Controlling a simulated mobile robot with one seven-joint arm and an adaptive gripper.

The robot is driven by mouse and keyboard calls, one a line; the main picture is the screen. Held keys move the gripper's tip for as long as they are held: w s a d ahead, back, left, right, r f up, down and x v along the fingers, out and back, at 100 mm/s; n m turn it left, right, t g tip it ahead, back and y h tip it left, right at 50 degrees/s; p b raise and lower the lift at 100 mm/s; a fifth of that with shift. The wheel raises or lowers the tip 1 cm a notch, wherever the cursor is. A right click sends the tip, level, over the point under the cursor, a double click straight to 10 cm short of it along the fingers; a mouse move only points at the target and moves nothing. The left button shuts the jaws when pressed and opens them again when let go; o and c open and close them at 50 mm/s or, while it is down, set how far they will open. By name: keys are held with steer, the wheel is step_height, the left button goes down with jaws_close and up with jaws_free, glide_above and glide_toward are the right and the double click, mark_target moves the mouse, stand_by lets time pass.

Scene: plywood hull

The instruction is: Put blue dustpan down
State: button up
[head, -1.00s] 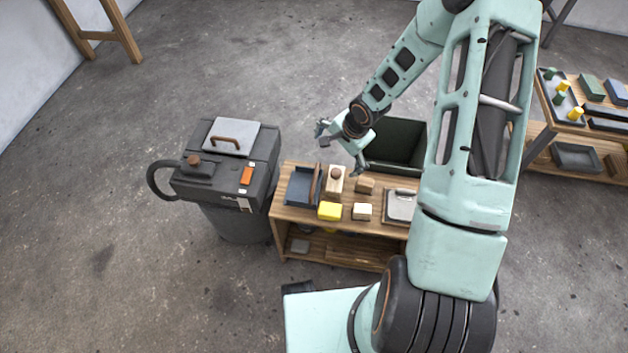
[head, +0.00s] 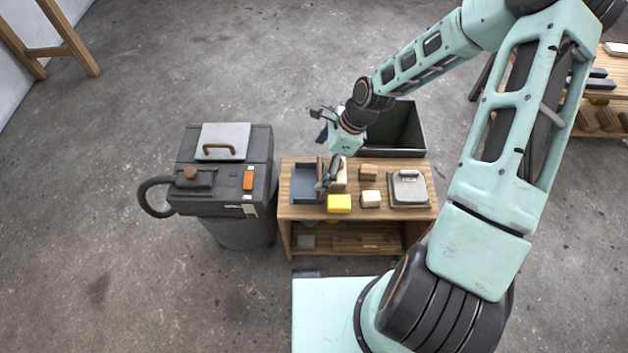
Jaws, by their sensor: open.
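The blue dustpan (head: 304,186) lies on the left end of the small wooden table's top, with a brown upright strip along its right side that may be its handle. My gripper (head: 318,150) is open above the table's back left part, its fingers spread wide. The lower finger reaches over the right side of the dustpan and partly hides the strip. The other finger points out past the table's back edge. I cannot tell whether the lower finger touches the dustpan.
The wooden table (head: 286,211) also holds a yellow block (head: 339,204), a pale block (head: 371,199), a brown block (head: 368,172) and a grey lidded item (head: 408,190). A dark green bin (head: 410,125) stands behind. A grey machine with a hose (head: 225,175) stands left.

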mark_target(303, 185)
steer(key=b+x, duration=0.3)
steer(key=x, duration=0.6)
steer(key=shift+s+f, duration=0.1)
steer(key=shift+s, duration=0.05)
steer(key=shift+c, duration=0.3)
steer(key=c, duration=1)
